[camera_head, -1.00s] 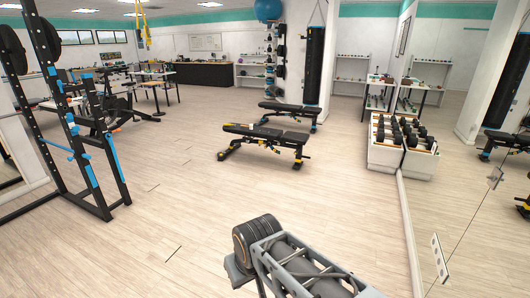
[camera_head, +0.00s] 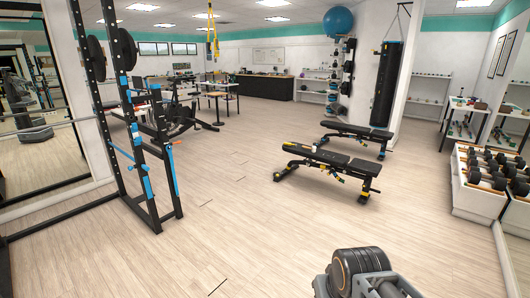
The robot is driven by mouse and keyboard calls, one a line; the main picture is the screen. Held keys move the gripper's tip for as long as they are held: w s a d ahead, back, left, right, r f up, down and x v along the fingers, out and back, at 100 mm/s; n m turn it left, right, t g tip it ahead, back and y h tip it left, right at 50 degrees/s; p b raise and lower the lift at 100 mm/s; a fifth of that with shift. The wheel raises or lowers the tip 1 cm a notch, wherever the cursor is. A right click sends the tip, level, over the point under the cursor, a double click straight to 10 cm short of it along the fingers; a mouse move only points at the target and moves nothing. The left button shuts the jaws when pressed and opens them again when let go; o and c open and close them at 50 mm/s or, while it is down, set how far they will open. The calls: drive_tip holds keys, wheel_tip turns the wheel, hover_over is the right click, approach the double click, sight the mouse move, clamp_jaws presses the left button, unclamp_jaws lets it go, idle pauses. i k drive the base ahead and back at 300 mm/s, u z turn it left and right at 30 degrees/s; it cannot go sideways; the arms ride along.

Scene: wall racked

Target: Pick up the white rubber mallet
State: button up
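I cannot make out a white rubber mallet in this view. Small items lie on the nearer black bench (camera_head: 330,160), too small to tell what they are. Small items also stand on the white table (camera_head: 466,106) at the right and on the tables at the back left, likewise too small to name. Part of my own arm shows at the bottom right edge; my gripper's fingers are not in view.
A squat rack (camera_head: 133,120) stands at the left, beside a mirror. A second bench (camera_head: 358,130) and a hanging punching bag (camera_head: 386,85) stand beyond the nearer bench. A dumbbell rack (camera_head: 474,196) is at the right. The wooden floor (camera_head: 240,230) in the middle is clear.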

sight(314, 148)
drive_tip(key=z, duration=0.4)
drive_tip(key=i, duration=2.55)
drive_tip(key=u, duration=0.15)
drive_tip(key=i, duration=1.65)
drive_tip(key=u, duration=0.35)
